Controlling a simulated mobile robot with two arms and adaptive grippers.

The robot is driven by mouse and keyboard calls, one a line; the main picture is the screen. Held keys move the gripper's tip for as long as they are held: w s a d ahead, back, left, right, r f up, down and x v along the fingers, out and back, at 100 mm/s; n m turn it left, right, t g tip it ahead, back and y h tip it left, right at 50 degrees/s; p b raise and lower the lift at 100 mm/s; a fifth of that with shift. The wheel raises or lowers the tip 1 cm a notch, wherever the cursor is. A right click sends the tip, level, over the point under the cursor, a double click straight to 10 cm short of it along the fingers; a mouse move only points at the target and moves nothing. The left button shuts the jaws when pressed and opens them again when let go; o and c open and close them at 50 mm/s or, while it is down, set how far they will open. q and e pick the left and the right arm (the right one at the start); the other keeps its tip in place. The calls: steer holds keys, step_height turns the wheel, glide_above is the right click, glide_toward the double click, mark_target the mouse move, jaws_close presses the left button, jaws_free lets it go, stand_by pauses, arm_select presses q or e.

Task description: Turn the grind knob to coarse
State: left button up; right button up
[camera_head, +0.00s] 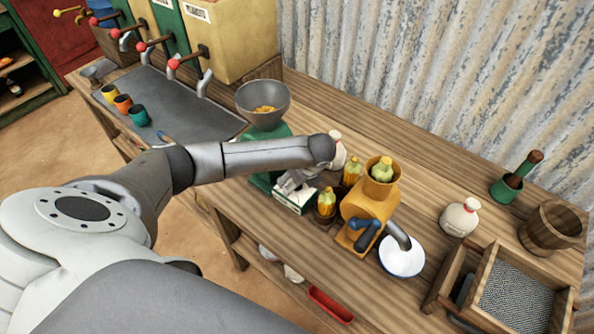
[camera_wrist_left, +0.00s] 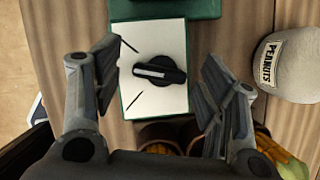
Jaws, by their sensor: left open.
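The grind knob (camera_wrist_left: 160,71) is black with a white stripe and shows in the left wrist view. It sits on a white panel (camera_wrist_left: 150,35) with two black marks on its left side. The stripe points left, between the two marks. My left gripper (camera_wrist_left: 164,82) is open, with one finger on each side of the knob and gaps to it. In the head view my left gripper (camera_head: 296,182) is over the white panel (camera_head: 293,206) of the green machine (camera_head: 262,180), and hides the knob. My right gripper is not in view.
A grey bowl (camera_head: 263,103) tops the green machine. A white peanuts sack (camera_wrist_left: 290,65) stands close right of the panel. Filled jars (camera_head: 326,203) and a yellow grinder (camera_head: 367,205) are just right of my gripper. The bench's front edge is close.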

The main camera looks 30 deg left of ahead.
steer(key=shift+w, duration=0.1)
arm_select(q)
steer(key=c, duration=1)
steer(key=shift+s+a+r+m+t+p, duration=0.1)
steer(key=shift+m+t+p, duration=0.1)
steer(key=shift+m+p, duration=0.4)
steer(key=shift+r+m+t+p, duration=0.1)
steer(key=shift+m+t+p, duration=0.1)
steer(key=shift+m+p, duration=0.35)
steer(key=shift+f+m+t+h+p, duration=0.1)
steer(key=shift+m+t+h+p, duration=0.35)
steer(key=shift+m+p, duration=0.55)
steer(key=shift+m+h, duration=0.35)
steer(key=shift+m, duration=0.4)
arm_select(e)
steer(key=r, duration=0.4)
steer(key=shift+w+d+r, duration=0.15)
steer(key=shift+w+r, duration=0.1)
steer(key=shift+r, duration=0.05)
arm_select(q)
steer(key=shift+f, duration=0.1)
